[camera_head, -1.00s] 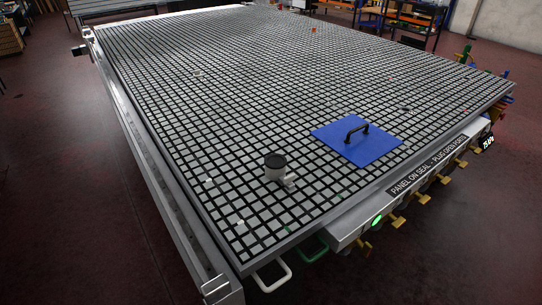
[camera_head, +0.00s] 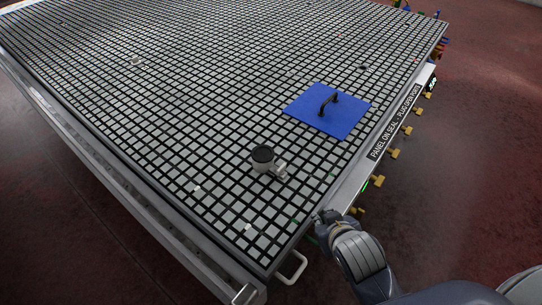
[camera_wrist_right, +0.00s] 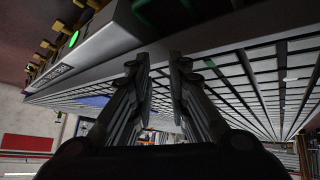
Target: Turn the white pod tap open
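The pod cannot be made out in that view. My left gripper is not in view.
Yellow valve handles (camera_head: 378,181) and a green light (camera_head: 365,186) line the right edge. A white loop handle (camera_head: 293,268) juts from the near corner. The grid around the pod is mostly clear.

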